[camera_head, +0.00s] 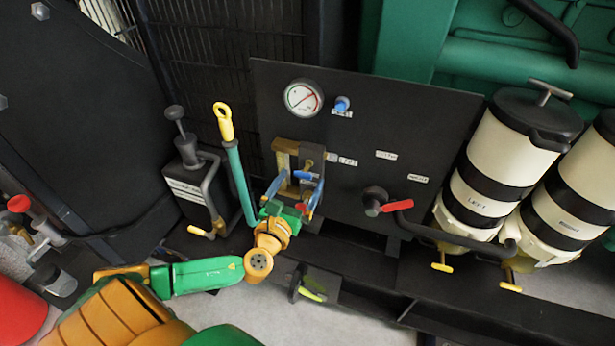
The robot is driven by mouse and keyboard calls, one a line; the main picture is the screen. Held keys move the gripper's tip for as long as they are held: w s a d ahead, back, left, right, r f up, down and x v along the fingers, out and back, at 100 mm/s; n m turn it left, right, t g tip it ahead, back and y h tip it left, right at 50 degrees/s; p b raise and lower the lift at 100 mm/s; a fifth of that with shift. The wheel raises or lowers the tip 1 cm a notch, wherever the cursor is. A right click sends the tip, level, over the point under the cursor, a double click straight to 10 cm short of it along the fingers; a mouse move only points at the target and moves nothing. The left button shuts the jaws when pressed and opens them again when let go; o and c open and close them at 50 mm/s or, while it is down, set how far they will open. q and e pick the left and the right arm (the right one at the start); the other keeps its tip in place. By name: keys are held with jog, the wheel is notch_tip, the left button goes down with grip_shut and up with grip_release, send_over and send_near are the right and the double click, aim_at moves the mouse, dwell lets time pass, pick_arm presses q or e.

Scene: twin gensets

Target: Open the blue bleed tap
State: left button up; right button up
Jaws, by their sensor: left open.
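A small blue lever (306,175) sits on the dark panel below the gauge, beside a brass fitting. A blue knob (342,103) is higher on the panel, right of the gauge, with a small label under it. The labels are too small to read surely, so I cannot tell which blue part is the bleed tap. My left gripper (294,189) is open in front of the panel. Its fingers are apart, one on each side of the blue lever in the picture; I cannot tell whether they touch it. My right gripper is not in view.
The panel (432,120) carries a round gauge (303,98) and a red-handled valve (396,206). A hand pump (190,172) and a teal lever with a yellow ring (236,165) stand close left of my gripper. White-and-black filter canisters (486,185) stand right.

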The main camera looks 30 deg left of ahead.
aim_at(302, 177)
pick_arm(q)
jog(key=x, duration=0.3)
jog(key=shift+w+a+f, duration=0.1)
jog(key=shift+a+f, duration=0.05)
jog(key=c, duration=1.3)
